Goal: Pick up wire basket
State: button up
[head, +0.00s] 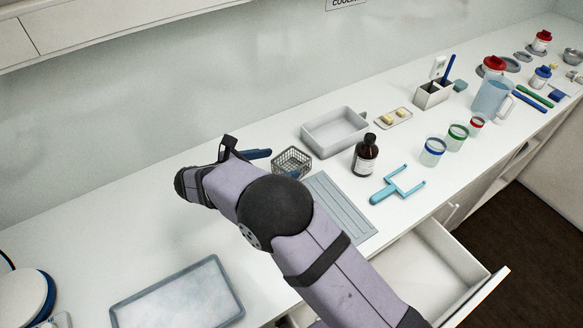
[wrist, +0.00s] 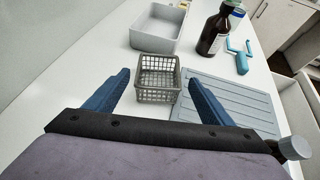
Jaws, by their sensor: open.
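The wire basket (head: 291,162) is a small grey open-topped mesh box standing on the white counter, just left of the grey ridged mat. In the wrist view the basket (wrist: 157,78) lies ahead of my gripper (wrist: 160,84), between the lines of its two blue fingers. The fingers are spread wide, and no contact with the basket shows. In the head view my gripper (head: 258,154) is to the left of the basket, and my own arm covers part of the counter near it. The basket looks empty and upright.
A grey tub (head: 335,130) stands behind the basket. A brown bottle (head: 365,155) and a blue forked tool (head: 398,186) are to the right. The ridged mat (head: 340,207) lies close beside the basket. A shallow tray (head: 178,297) lies at front left. A drawer (head: 420,275) is open below.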

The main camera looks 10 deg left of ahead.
aim_at(301, 158)
jog(key=shift+b+x, duration=0.95)
jog(key=shift+x, duration=1.7)
jog(key=b+x, duration=0.2)
jog(key=x, duration=0.2)
jog(key=shift+a, duration=0.1)
jog(key=shift+w+d+f, duration=0.2)
jog(key=shift+w+d, duration=0.15)
jog(key=shift+w, duration=0.2)
jog(key=shift+c, duration=0.2)
jog(key=c, duration=0.9)
